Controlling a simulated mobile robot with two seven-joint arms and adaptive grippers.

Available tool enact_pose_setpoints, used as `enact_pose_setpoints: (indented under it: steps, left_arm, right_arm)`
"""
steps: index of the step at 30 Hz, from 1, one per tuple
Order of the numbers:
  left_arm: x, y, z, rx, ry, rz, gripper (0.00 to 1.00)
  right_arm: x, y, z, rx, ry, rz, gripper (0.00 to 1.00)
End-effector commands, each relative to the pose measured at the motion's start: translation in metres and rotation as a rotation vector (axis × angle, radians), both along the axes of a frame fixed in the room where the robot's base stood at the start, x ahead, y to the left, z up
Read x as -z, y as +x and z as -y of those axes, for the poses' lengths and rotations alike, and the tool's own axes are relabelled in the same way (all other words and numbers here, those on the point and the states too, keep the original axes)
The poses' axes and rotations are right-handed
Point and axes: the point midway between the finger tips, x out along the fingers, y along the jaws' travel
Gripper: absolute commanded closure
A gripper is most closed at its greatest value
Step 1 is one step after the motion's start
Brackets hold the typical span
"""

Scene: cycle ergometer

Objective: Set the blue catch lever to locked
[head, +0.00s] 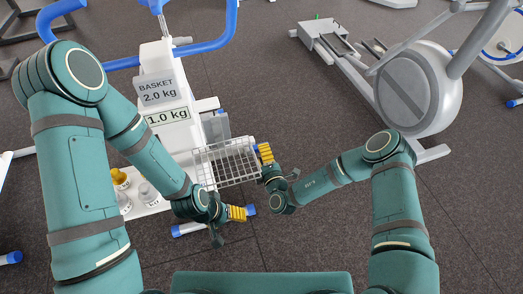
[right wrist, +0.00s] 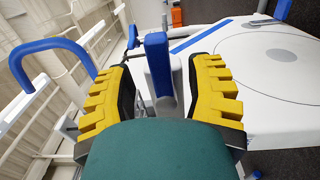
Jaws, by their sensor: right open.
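The blue catch lever (right wrist: 157,62) stands upright on a grey mount in the right wrist view, between the two yellow-padded fingers of my right gripper (right wrist: 160,90). Gaps show on both sides of it, so the fingers are around it but apart from it. In the head view my right gripper (head: 270,163) is at the right end of the wire basket (head: 228,164); the lever is mostly hidden there. My left gripper (head: 228,222) hangs open and empty just below the basket. Which setting the lever is in I cannot tell.
The white ergometer column (head: 160,75) carries signs reading BASKET 2.0 kg and 1.0 kg. A white shelf (head: 150,208) with small weights lies behind my left arm. Blue handlebars (head: 205,45) rise at the top left. A grey machine (head: 420,95) stands at right; floor between is clear.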

Motion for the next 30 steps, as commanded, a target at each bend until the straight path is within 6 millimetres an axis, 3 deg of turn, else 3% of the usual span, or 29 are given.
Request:
enact_pose_setpoints:
  steps: [6,16,21,30]
  left_arm:
    - [0.003,-0.001,0.000,0.002,0.000,-0.002,0.36]
    - [0.003,-0.001,0.000,0.002,0.000,-0.002,0.36]
    - [0.003,-0.001,0.000,0.002,0.000,-0.002,0.36]
    - [0.003,-0.001,0.000,0.002,0.000,-0.002,0.36]
  right_arm:
    - [0.000,0.017,-0.005,0.001,-0.001,0.001,0.47]
    - [0.000,0.019,-0.006,0.000,0.000,0.000,0.45]
    - [0.000,0.019,-0.006,0.000,0.000,0.000,1.00]
    - [0.000,0.019,-0.006,0.000,-0.001,0.000,1.00]
